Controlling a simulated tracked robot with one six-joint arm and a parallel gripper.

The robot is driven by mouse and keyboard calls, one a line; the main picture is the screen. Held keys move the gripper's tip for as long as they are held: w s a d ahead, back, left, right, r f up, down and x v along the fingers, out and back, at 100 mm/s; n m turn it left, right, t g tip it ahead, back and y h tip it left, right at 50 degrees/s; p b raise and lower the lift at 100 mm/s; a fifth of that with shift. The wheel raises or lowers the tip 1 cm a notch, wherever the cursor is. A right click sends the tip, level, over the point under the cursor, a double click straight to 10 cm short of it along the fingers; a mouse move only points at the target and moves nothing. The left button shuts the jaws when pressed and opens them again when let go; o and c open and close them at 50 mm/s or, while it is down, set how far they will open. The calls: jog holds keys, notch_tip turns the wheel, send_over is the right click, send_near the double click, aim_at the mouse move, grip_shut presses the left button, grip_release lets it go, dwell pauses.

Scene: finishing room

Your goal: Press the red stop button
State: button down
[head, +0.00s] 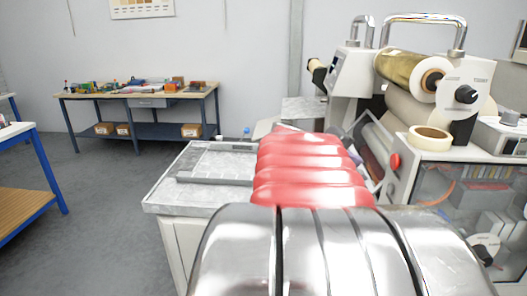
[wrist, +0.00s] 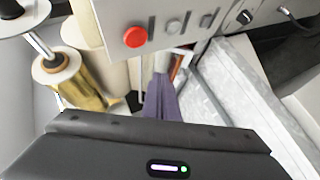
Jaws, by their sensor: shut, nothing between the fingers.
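The red stop button (wrist: 135,37) is a round red knob on the light grey front panel of the machine, at the upper left of the wrist view. In the head view the red stop button (head: 394,161) shows on the machine's side, right of my arm. My gripper (wrist: 160,135) shows as a dark body with a small lit strip across the bottom of the wrist view. It is shut and empty, and apart from the button in the picture.
The machine (head: 430,165) carries a gold film roll (head: 405,70) and a tape roll (head: 428,138). Grey switches (wrist: 172,26) sit beside the button. A light bench (head: 190,180) stands left of my arm. A workbench (head: 140,95) is at the back; floor between is clear.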

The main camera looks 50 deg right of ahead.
jog(key=s+d, duration=0.3)
jog(key=s, duration=0.2)
jog(key=shift+s+d, duration=0.2)
jog(key=shift+s, duration=0.2)
jog(key=shift+s+d, duration=0.45)
jog(key=shift+s, duration=0.15)
dwell(3.1)
jog(key=shift+w+a, duration=0.45)
jog(key=shift+w, duration=0.25)
jog(key=w+a, duration=0.1)
jog(key=w, duration=0.2)
jog(key=w+a, duration=0.1)
jog(key=shift+w+a, duration=0.15)
jog(key=shift+a, duration=0.15)
dwell(0.4)
dwell(0.8)
